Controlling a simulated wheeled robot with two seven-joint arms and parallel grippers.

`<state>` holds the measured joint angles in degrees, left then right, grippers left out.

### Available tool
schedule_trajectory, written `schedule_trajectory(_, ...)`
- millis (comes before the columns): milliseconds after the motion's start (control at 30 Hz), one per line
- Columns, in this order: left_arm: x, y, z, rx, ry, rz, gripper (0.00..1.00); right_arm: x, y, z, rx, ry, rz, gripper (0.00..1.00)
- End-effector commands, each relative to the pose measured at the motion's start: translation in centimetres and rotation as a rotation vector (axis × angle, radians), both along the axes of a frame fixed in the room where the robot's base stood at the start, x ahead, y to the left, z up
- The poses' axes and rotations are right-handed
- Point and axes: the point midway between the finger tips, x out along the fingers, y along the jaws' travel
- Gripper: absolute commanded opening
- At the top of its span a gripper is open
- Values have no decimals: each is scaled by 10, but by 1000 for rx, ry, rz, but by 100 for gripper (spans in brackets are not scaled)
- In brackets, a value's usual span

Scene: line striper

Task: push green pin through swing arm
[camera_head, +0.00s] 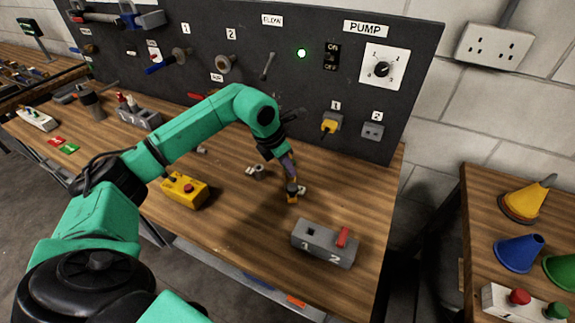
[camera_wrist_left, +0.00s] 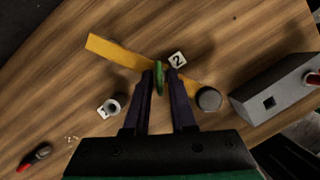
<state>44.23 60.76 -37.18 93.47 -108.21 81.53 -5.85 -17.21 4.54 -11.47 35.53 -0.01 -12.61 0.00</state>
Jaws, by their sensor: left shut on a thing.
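My left gripper (camera_wrist_left: 164,76) is shut on the green pin (camera_wrist_left: 158,78), which shows between its fingertips in the left wrist view. The yellow swing arm (camera_wrist_left: 118,53) is a flat bar running beneath the fingertips, and its middle is partly hidden by them. A dark grey round post (camera_wrist_left: 209,99) is at the bar's right end. I cannot tell whether the pin touches or enters the bar. In the head view the left gripper (camera_head: 289,176) is low over the table, above a small yellow part (camera_head: 292,196); the pin is not clear there. My right gripper is not in view.
A grey block (camera_head: 315,238) marked 1 and 2, with a red piece, stands to the right. A yellow box with a red button (camera_head: 184,189) is to the left. A small ring (camera_wrist_left: 113,106) lies near the gripper. The pump panel (camera_head: 290,105) rises behind.

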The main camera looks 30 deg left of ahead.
Motion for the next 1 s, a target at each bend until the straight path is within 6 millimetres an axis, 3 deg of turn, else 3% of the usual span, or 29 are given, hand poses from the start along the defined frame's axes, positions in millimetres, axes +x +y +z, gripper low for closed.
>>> schedule_trajectory(700,0,0,-9,0,-1,0,0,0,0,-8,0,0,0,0)
schedule_trajectory(733,0,0,-8,0,-1,0,28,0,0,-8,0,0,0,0)
schedule_trajectory(800,0,0,-7,0,-1,0,54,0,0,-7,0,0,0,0)
schedule_trajectory(833,0,0,-7,0,-1,0,59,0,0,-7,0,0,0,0)
schedule_trajectory(1000,0,0,-7,0,0,0,59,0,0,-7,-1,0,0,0)
